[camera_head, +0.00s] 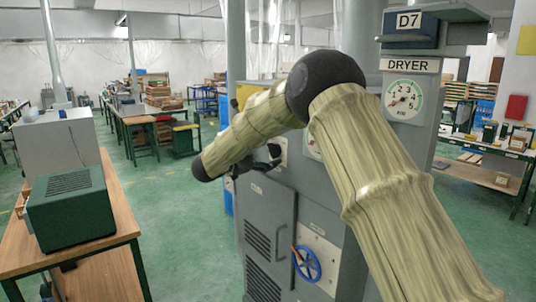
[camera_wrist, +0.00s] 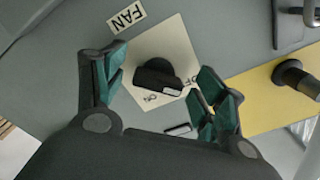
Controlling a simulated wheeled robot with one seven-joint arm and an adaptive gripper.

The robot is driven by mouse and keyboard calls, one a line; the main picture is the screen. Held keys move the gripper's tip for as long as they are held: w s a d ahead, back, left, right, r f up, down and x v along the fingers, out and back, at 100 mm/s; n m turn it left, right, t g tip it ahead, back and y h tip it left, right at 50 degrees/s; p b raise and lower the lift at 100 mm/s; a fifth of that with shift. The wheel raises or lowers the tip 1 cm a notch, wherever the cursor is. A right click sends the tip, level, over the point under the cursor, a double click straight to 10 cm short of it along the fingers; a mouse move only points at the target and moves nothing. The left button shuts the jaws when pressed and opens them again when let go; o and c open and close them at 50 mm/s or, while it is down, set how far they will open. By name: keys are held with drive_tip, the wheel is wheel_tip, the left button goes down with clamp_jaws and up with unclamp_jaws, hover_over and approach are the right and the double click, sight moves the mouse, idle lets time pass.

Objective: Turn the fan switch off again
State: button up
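The fan switch (camera_wrist: 158,77) is a black rotary knob on a cream plate marked ON and OFF, under a FAN label (camera_wrist: 126,17), in the wrist view. A pale mark shows at the knob's right end, close to the OFF lettering; I cannot tell its exact setting. My gripper (camera_wrist: 161,70) is open, its green-padded fingers on either side of the knob with visible gaps. In the head view my gripper (camera_head: 258,162) is at the front of the grey dryer cabinet (camera_head: 268,200); the knob is not discernible there.
A yellow panel (camera_wrist: 258,108) with a dark protruding knob (camera_wrist: 296,76) is right of the switch plate in the wrist view. A blue handwheel (camera_head: 306,262) and a dial gauge (camera_head: 403,98) are on the cabinet. A bench with a green box (camera_head: 70,208) stands at left.

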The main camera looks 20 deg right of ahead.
drive_tip(key=v, duration=1.2)
drive_tip(key=shift+d+f, duration=0.1)
wheel_tip(320, 180, down, 22)
drive_tip(key=d+n+t+y, duration=0.3)
drive_tip(key=n+t+y, duration=0.25)
drive_tip(key=n, duration=0.35)
drive_tip(key=s+d+f+n+g+y, duration=0.1)
drive_tip(key=s+f+n+y, duration=0.35)
drive_tip(key=s+f, duration=0.85)
drive_tip(key=s+d+f+n+g+y, duration=0.15)
drive_tip(key=s+f+n+y, duration=0.55)
drive_tip(key=f, duration=1.1)
drive_tip(key=s+f+g, duration=0.2)
drive_tip(key=s+g, duration=0.1)
drive_tip(key=s, duration=1)
drive_tip(key=s+d+f+n+g, duration=0.1)
drive_tip(key=s+f+g, duration=0.2)
drive_tip(key=s, duration=1)
drive_tip(key=s+f+n+g, duration=0.1)
drive_tip(key=s+f+g, duration=0.2)
drive_tip(key=s, duration=1)
drive_tip(key=shift+s+d, duration=0.4)
